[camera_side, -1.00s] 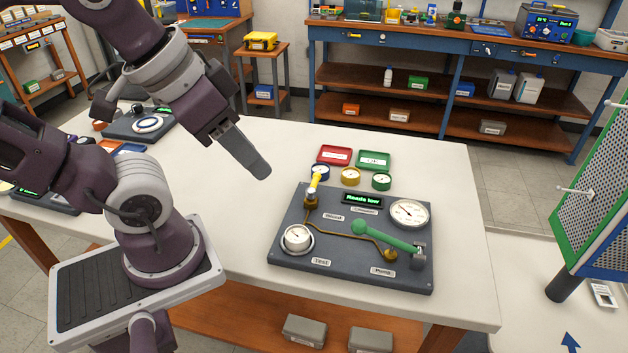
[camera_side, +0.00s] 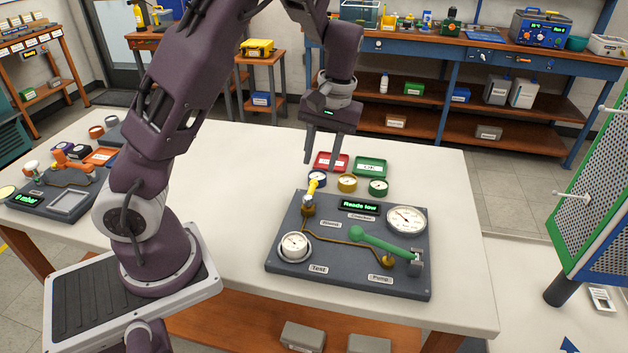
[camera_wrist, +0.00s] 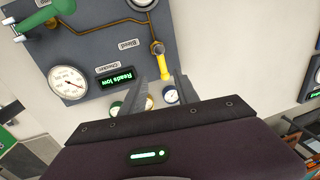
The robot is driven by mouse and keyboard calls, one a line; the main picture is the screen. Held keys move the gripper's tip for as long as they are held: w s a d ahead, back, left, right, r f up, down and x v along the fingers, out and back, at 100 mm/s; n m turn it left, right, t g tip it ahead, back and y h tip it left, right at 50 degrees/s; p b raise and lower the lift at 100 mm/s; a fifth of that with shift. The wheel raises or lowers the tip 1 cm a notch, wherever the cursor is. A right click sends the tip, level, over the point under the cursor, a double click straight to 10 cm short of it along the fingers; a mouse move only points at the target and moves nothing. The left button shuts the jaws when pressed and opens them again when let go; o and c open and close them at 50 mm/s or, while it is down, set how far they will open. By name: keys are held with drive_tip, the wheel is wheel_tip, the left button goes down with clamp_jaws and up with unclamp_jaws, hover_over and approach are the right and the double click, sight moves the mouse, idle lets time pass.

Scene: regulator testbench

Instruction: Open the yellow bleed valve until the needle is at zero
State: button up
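The yellow bleed valve (camera_side: 313,187) stands at the back left of the grey test board, its lever on a brass fitting; it also shows in the wrist view (camera_wrist: 162,65). The large Checker gauge (camera_side: 406,219) is at the board's right; its needle reading is too small to be sure of. It also shows in the wrist view (camera_wrist: 67,82). The smaller Test gauge (camera_side: 294,246) sits front left. The display (camera_side: 359,207) says "Reads low". My gripper (camera_side: 321,164) is open and empty, pointing down above and behind the valve; its fingers also show in the wrist view (camera_wrist: 171,78).
A green pump lever (camera_side: 380,242) lies across the board (camera_side: 340,274). Small blue (camera_side: 317,179), yellow (camera_side: 347,183) and green (camera_side: 378,187) gauges stand behind the board, with red (camera_side: 331,161) and green (camera_side: 370,167) trays.

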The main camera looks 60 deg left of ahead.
sight(313, 186)
drive_tip(key=f, duration=0.2)
drive_tip(key=a+f, duration=0.1)
drive_tip(key=f, duration=0.4)
drive_tip(key=shift+s+a+f, duration=0.3)
drive_tip(key=shift+s+a, duration=0.05)
clamp_jaws()
